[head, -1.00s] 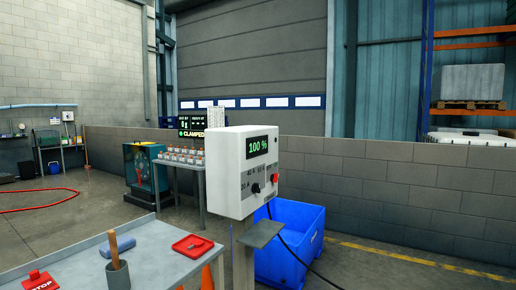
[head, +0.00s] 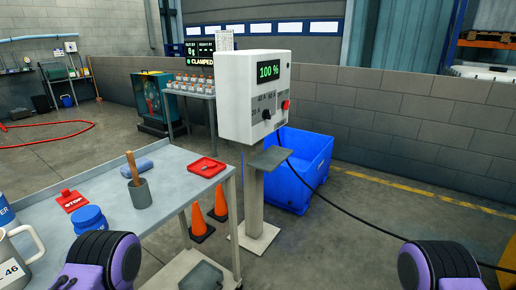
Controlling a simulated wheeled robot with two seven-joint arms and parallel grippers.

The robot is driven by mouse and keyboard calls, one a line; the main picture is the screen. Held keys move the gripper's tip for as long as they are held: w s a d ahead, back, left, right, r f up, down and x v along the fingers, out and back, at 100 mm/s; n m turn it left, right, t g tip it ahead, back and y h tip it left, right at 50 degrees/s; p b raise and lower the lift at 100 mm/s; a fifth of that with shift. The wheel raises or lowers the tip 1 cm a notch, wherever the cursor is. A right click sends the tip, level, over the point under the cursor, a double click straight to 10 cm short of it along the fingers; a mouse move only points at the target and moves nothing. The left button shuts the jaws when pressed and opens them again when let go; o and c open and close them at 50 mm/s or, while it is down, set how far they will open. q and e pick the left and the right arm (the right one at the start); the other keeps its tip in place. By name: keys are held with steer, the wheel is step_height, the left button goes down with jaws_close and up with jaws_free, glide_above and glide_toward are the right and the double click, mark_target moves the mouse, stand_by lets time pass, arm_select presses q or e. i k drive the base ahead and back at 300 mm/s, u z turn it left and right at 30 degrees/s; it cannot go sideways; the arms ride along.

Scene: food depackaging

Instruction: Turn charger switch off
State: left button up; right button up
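The charger (head: 250,72) is a white box on a grey post in the middle of the head view. Its green display (head: 268,71) reads "100 %". Below the display is a black rotary knob (head: 267,114) among small current labels; its exact setting is too small to read. A red button or switch (head: 286,104) sits on the right side of the panel. Purple and black parts of my two arms show at the bottom left and bottom right, well apart from the charger. No gripper fingers are in view.
A grey table (head: 110,192) at left holds a red tray (head: 207,168), a grey cup with a stick (head: 140,192), a red STOP tag (head: 71,201) and jars. Orange cones (head: 197,222), a blue bin (head: 300,178) and a black cable (head: 375,215) surround the post. Floor at right is mostly clear.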

mark_target(285, 105)
steer(key=z, duration=0.45)
steer(key=i, duration=0.55)
steer(key=z, duration=1)
steer(key=i, duration=1.8)
steer(key=u, duration=0.5)
